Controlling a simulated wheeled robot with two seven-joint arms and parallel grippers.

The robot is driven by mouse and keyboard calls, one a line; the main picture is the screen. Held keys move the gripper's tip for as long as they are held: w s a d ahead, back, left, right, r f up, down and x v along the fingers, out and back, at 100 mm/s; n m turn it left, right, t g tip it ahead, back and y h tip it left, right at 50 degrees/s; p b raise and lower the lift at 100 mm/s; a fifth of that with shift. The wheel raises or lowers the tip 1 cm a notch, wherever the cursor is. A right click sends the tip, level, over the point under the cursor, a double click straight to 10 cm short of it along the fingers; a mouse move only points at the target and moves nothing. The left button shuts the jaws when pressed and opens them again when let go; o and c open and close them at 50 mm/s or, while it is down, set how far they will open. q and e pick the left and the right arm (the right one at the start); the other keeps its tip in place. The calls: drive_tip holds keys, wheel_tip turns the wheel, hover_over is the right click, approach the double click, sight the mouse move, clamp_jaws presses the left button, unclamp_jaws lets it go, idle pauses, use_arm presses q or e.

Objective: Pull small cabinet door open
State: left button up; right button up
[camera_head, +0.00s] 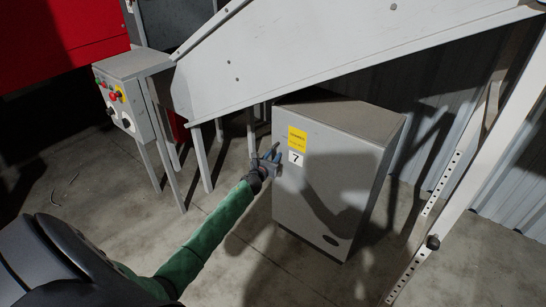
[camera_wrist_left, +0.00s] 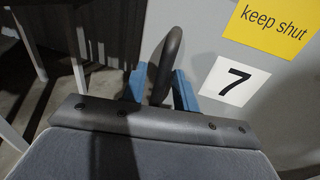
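The small grey cabinet (camera_head: 325,185) stands upright on the floor under a sloping grey panel. Its front door looks flush with the body, with no visible gap. It bears a yellow label (camera_head: 297,138) and a white "7" label (camera_head: 296,158); in the left wrist view the yellow label (camera_wrist_left: 268,22) reads "keep shut". My left gripper (camera_head: 270,156) is at the door's upper left edge. In the left wrist view its blue fingers (camera_wrist_left: 160,92) lie on both sides of a dark looped handle (camera_wrist_left: 170,50) and look shut on it. My right gripper is not in view.
A control box (camera_head: 127,90) on legs stands at the left. The sloping panel (camera_head: 330,50) hangs above the cabinet. A perforated grey post (camera_head: 480,165) stands at the right. The floor (camera_head: 225,255) in front of and left of the cabinet is clear.

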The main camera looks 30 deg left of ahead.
use_arm(q)
clamp_jaws()
